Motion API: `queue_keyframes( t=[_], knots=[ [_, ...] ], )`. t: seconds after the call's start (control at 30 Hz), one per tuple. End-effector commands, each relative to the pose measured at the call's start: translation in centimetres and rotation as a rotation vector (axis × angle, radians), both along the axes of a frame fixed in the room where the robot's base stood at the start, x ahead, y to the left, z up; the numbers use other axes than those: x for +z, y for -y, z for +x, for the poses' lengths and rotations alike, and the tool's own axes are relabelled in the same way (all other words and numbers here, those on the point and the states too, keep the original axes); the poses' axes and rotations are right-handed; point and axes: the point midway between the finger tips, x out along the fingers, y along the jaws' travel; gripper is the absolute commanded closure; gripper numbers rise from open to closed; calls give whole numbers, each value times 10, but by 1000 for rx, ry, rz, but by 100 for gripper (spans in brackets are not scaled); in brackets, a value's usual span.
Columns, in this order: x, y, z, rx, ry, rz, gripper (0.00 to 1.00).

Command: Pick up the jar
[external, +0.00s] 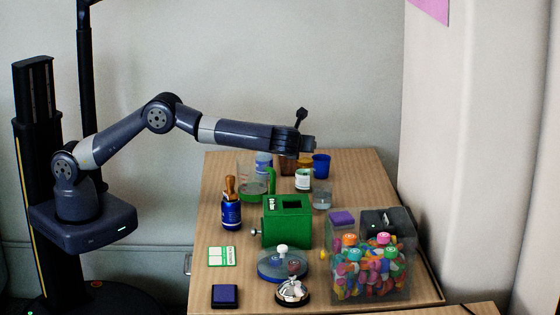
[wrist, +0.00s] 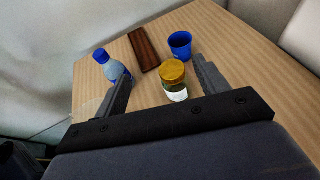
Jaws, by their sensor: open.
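The jar (wrist: 174,80) has a yellow-gold lid and a pale label. In the wrist view it stands upright on the wooden table, between the lines of my two fingers and nearer the right one. In the external view the jar (external: 303,181) stands towards the back of the table, under the end of my arm. My gripper (wrist: 162,70) is open and empty, with its fingers spread wide. In the external view my gripper (external: 308,144) is above the jar, apart from it.
A blue cup (wrist: 180,47), a dark brown block-like object (wrist: 144,49) and a blue-capped bottle (wrist: 113,68) stand close to the jar. A clear glass (external: 322,198), a green-handled pitcher (external: 253,184) and a green box (external: 287,222) are nearer the front. A clear bin (external: 372,285) holds colourful items.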

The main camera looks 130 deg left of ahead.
Motion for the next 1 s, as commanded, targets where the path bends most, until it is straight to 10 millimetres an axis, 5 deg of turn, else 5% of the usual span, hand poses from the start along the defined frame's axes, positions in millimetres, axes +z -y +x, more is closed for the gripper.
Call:
queue_keyframes(
  t=[0.2, 1.0],
  knots=[
    [-52, 0, 0, 0, -2, -1, 31],
    [-95, -81, -38, 1, 0, 0, 31]
  ],
)
